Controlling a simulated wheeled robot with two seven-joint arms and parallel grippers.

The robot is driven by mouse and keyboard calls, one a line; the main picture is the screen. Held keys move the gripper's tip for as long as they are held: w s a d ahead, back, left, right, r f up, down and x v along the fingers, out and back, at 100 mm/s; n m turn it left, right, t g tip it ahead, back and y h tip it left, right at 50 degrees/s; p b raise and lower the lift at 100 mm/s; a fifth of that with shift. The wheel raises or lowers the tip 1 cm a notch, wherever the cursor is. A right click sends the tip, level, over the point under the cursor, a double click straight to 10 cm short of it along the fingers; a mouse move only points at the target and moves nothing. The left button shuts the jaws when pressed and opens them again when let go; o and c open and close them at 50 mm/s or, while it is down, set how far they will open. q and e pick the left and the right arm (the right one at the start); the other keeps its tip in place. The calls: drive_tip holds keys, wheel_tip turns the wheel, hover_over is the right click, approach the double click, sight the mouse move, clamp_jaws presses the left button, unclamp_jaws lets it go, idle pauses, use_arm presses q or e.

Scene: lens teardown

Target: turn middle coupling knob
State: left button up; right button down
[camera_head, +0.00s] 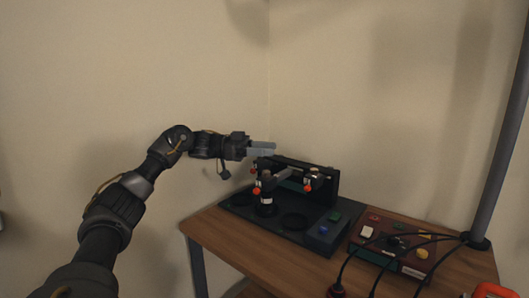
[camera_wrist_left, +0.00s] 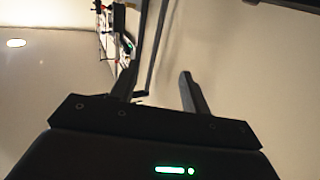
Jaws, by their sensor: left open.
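My left gripper (camera_head: 275,149) reaches in from the left above the back left of the bench, with its jaws apart and nothing between them. Its two fingers also show in the wrist view (camera_wrist_left: 158,80), open and empty. A dark lens rig (camera_head: 320,196) stands on the bench below and to the right of the gripper. It carries several small orange-red knobs, including one on the left (camera_head: 256,191) and one on the right (camera_head: 307,188). I cannot tell which is the middle coupling knob. The gripper is apart from these two knobs. My right gripper is not in view.
The rig's dark base plate (camera_head: 232,207) has round recesses and blue and green buttons. A reddish control box (camera_head: 412,271) with coloured buttons and black cables sits at the right on the wooden bench (camera_head: 222,233). A grey pole (camera_head: 502,140) rises at the right. Walls stand behind.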

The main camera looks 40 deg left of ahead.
use_arm(q)
drive_tip(key=shift+s+d+r+b, duration=0.2)
drive_tip(key=shift+s+d+r, duration=0.3)
drive_tip(key=shift+s+d, duration=0.3)
drive_tip(key=shift+s+d+r+b, duration=0.2)
drive_tip(key=shift+s+d+r, duration=0.35)
drive_tip(key=shift+s, duration=0.4)
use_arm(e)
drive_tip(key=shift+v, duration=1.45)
